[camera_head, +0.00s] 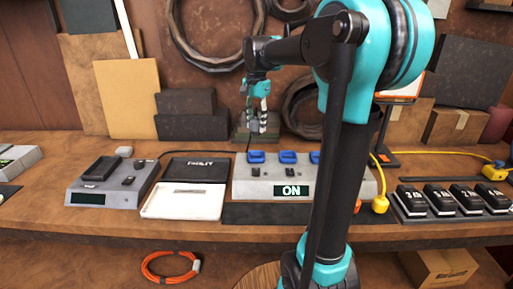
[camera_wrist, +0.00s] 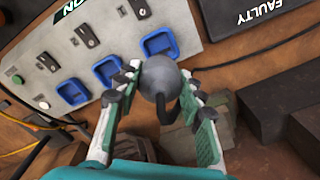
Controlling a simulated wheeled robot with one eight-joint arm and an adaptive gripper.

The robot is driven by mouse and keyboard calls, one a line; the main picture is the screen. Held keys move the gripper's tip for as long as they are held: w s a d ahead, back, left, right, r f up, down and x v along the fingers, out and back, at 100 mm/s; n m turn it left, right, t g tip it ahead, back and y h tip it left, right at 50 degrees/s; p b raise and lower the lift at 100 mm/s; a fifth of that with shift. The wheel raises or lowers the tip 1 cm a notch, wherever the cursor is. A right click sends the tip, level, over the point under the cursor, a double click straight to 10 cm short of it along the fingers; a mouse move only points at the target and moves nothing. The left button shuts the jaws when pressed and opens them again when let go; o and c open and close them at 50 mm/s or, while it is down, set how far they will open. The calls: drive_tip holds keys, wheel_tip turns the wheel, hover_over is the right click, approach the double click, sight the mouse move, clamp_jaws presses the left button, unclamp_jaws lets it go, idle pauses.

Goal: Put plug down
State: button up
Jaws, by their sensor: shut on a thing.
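My gripper (camera_wrist: 165,88) is shut on a grey round plug (camera_wrist: 160,76) with a dark cable stub. It holds the plug between its two fingers. In the head view my gripper (camera_head: 257,118) is small, above the back edge of a grey socket box (camera_head: 245,189). The plug is too small there to make out clearly. The box has several blue sockets (camera_head: 256,157) and a lit sign that reads ON.
A black panel marked FAULTY (camera_head: 201,168) and a white tray (camera_head: 160,214) lie left of the box. A grey console (camera_head: 108,183) stands further left. A yellow plug (camera_head: 380,205) and numbered black blocks (camera_head: 440,201) are at the right. Dark blocks (camera_head: 186,127) stand behind.

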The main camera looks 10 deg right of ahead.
wheel_tip(320, 180, down, 10)
drive_tip(key=shift+r, duration=0.1)
idle(0.4)
drive_tip(key=shift+f, duration=0.4)
drive_tip(key=o, duration=1.2)
drive_tip(key=shift+r, duration=0.1)
wheel_tip(320, 180, up, 12)
drive_tip(key=shift+r, duration=0.25)
